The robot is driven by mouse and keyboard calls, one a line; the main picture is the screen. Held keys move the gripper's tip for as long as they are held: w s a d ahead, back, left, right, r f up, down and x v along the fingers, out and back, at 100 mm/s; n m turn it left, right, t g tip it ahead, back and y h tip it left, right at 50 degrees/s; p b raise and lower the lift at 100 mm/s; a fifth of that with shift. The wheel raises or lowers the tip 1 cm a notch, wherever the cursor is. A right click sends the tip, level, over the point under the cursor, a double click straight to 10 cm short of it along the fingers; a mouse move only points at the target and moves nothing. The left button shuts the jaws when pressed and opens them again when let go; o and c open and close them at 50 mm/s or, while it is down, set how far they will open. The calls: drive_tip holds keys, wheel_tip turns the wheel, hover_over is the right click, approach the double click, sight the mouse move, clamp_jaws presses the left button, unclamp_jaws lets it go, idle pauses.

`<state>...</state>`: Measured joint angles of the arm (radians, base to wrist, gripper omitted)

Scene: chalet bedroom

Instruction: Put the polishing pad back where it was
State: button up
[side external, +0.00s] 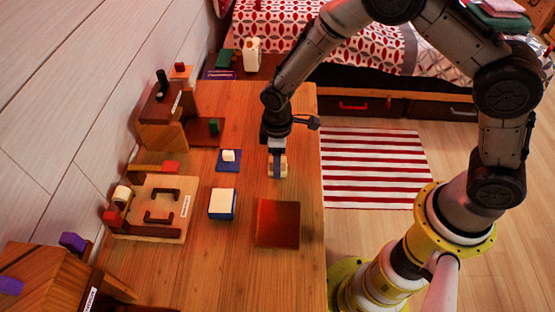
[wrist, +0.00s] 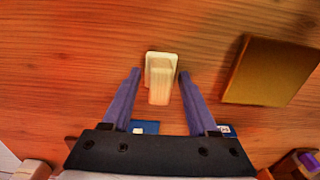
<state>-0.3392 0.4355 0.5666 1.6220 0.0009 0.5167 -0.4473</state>
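A cream block with a raised, narrower grip, possibly the polishing pad, lies on the wooden table between my fingertips in the wrist view (wrist: 160,80). In the side external view it shows partly around the fingers (side external: 284,168). My gripper (side external: 277,168) points down over it near the table's right edge. In the wrist view its two purple fingers (wrist: 160,75) are apart, with a gap at the block's left side and the right finger close to it. A cream-topped blue block (side external: 222,203) and a small white block (side external: 229,155) on a blue mat (side external: 236,166) are nearby.
A brown-red square (side external: 278,223) lies nearer the camera than my gripper. A wooden tray with dark brackets (side external: 155,225), a stepped wooden stand (side external: 160,105) and another wooden stand (side external: 45,275) line the left side. A cream bottle-like item (side external: 251,54) stands at the far end.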

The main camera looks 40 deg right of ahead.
drive_tip(key=shift+r, duration=0.1)
wheel_tip(320, 180, up, 12)
idle(0.6)
drive_tip(key=s+d+r+m+t, duration=0.2)
drive_tip(key=s+d+r, duration=0.3)
drive_tip(key=r, duration=0.2)
drive_tip(key=s+d+r+m+t, duration=0.1)
drive_tip(key=s+d+r+m, duration=0.3)
drive_tip(key=r, duration=0.4)
drive_tip(key=s+d+m+t, duration=0.1)
drive_tip(key=s+d, duration=0.1)
drive_tip(key=s, duration=0.5)
drive_tip(key=s+d+r+m+t, duration=0.1)
drive_tip(key=s+d+m, duration=0.1)
drive_tip(key=s, duration=0.5)
drive_tip(key=shift+d+r+t, duration=0.25)
drive_tip(key=shift+d+t, duration=0.05)
drive_tip(key=shift+d, duration=0.15)
